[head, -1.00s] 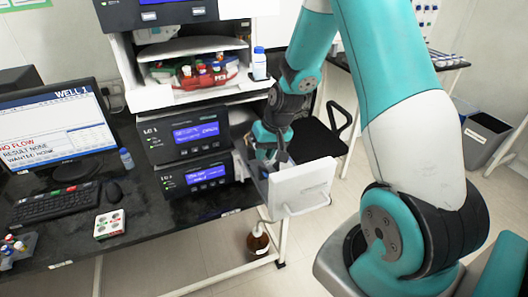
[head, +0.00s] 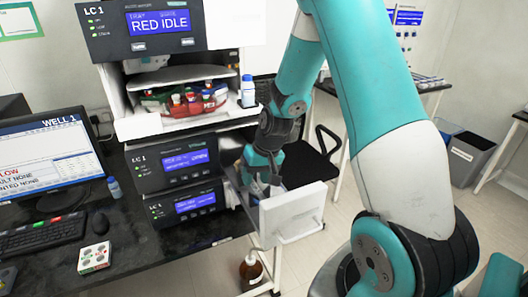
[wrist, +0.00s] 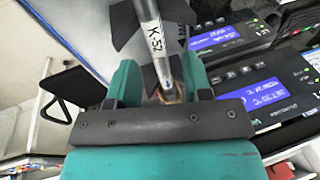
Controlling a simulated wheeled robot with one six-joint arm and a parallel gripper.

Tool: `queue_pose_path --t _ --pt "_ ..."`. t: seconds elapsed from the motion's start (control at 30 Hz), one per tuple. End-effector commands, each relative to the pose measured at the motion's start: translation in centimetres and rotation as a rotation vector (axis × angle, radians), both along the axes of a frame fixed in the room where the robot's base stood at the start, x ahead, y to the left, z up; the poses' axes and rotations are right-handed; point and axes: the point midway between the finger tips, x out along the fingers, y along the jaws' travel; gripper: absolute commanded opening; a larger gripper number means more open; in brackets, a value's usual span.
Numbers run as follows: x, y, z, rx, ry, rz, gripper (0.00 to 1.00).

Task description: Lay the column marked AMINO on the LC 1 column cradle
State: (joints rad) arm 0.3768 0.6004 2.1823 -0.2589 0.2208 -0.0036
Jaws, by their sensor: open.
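In the wrist view a slim silver column (wrist: 164,50) stands between the teal fingers of my gripper (wrist: 163,82). Its white label reads roughly "K-52"; the word AMINO is not legible. The fingers are apart, one on each side of the column. In the head view my gripper (head: 262,184) is down inside the open compartment at the right side of the LC 1 stack, behind the white front panel (head: 292,211). The column and the cradle are hidden there. Dark angled pieces (wrist: 125,30) flank the column in the wrist view; I cannot tell whether they belong to the cradle.
LC 1 modules (head: 178,165) with blue displays stand left of my gripper. A brown bottle (head: 250,270) stands below. A monitor (head: 50,155) and keyboard (head: 45,233) are at left.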

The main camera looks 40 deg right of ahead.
Motion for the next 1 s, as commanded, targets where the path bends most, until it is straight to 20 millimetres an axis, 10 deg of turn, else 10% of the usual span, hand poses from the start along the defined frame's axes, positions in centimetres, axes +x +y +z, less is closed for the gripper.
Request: queue_pose_path --t 0.6,1.0 --pt "-2.8 -2.7 13.5 -0.003 -0.006 -0.002 0.45" --pt "-3.3 -3.0 15.4 0.0 -0.001 0.001 0.45"
